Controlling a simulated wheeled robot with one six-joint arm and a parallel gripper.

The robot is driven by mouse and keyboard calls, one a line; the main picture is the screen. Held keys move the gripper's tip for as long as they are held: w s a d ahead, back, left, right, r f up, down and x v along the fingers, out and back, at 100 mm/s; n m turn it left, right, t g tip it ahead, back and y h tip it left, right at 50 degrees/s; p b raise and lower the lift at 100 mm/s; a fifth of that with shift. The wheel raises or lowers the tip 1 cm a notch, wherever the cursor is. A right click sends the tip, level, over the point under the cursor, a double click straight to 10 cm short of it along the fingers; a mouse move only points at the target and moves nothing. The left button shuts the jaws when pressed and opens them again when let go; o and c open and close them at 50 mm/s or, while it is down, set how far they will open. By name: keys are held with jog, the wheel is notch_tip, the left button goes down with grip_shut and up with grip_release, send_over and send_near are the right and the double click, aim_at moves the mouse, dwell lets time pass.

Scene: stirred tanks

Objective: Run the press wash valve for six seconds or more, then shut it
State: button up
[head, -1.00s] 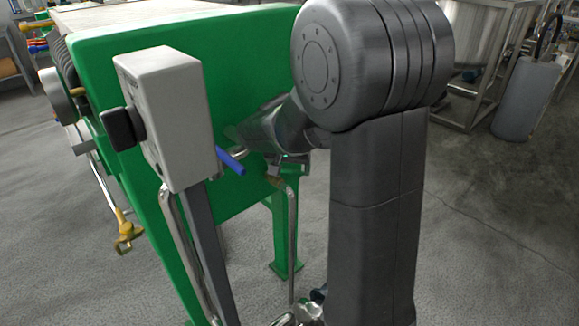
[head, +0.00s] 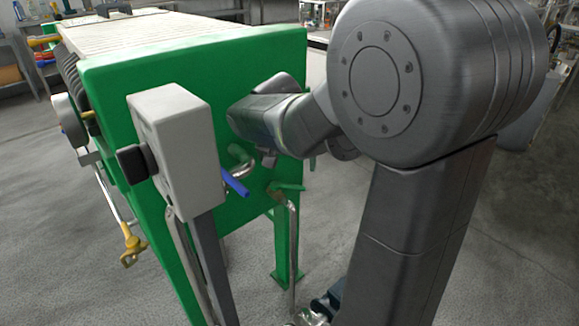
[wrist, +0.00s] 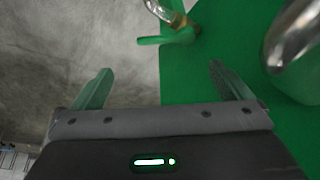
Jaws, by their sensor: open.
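A valve with a green lever handle (head: 287,187) sits on a thin metal pipe low on the right of the green press end. Its green lever (wrist: 168,38) and brass body (wrist: 184,20) show at the top of the wrist view. A blue lever handle (head: 235,184) on another bent pipe is left of it. No label tells which one is the wash valve. My gripper (wrist: 160,80) is open and empty, with the green lever beyond its fingertips and apart from them. In the head view my wrist hides most of the gripper.
The green press end plate (head: 110,85) fills the left. A grey box (head: 180,150) with a black knob (head: 133,160) stands on a post before it. A yellow-handled valve (head: 131,245) hangs at the left. A shiny curved metal part (wrist: 292,40) is close at the wrist view's right.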

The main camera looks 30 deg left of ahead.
jog(key=v, duration=0.3)
jog(key=shift+p, duration=0.3)
